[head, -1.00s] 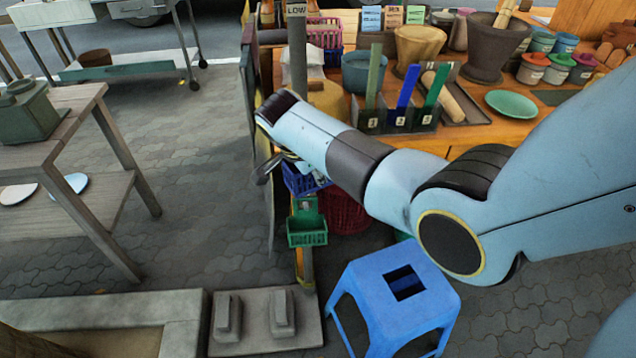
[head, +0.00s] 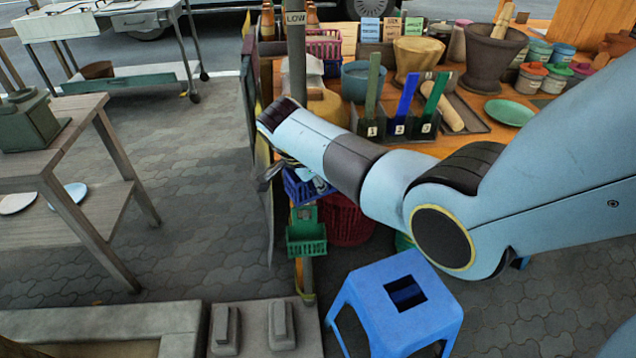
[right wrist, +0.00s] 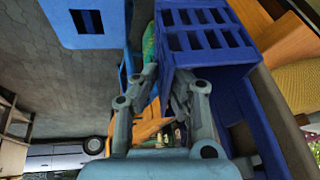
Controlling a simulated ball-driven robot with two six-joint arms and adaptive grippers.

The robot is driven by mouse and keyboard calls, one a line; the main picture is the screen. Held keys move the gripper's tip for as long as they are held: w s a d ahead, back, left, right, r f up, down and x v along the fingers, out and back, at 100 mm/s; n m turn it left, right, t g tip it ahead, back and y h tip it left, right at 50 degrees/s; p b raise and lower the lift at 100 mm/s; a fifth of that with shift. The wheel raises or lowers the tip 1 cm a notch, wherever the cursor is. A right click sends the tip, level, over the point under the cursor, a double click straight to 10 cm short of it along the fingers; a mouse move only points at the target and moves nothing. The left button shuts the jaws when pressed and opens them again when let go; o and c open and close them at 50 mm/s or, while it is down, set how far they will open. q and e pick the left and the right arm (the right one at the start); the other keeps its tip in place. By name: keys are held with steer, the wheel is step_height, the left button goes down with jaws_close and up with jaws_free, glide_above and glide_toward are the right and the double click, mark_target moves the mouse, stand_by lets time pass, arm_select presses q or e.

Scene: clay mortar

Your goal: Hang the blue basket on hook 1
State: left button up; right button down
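The blue basket (head: 296,189) is beside the grey post (head: 298,65), below the end of my right arm in the head view, partly hidden. In the right wrist view the slatted blue basket (right wrist: 205,45) fills the top middle, right at the fingertips. My right gripper (right wrist: 166,84) has its fingers drawn close together, with a blue edge of the basket between them. In the head view my right gripper (head: 310,178) is mostly hidden by its own arm. I cannot make out hook 1. My left gripper is not in view.
A green basket (head: 306,240) hangs low by the post, and a red basket (head: 347,222) is behind it. A blue stool (head: 400,305) stands in front. Numbered holders (head: 398,128) and pots crowd the wooden table. A grey table (head: 40,165) is at left; paving between is clear.

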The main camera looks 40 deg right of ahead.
steer(key=shift+w+d+r, duration=0.25)
steer(key=shift+w+r, duration=0.2)
steer(key=shift+w, duration=0.2)
steer(key=c, duration=1.4)
jaws_free()
steer(key=shift+w+f, duration=0.2)
steer(key=shift+f, duration=0.05)
steer(key=shift+s, duration=0.1)
steer(key=shift+s+a+f, duration=0.1)
steer(key=shift+s+f, duration=0.05)
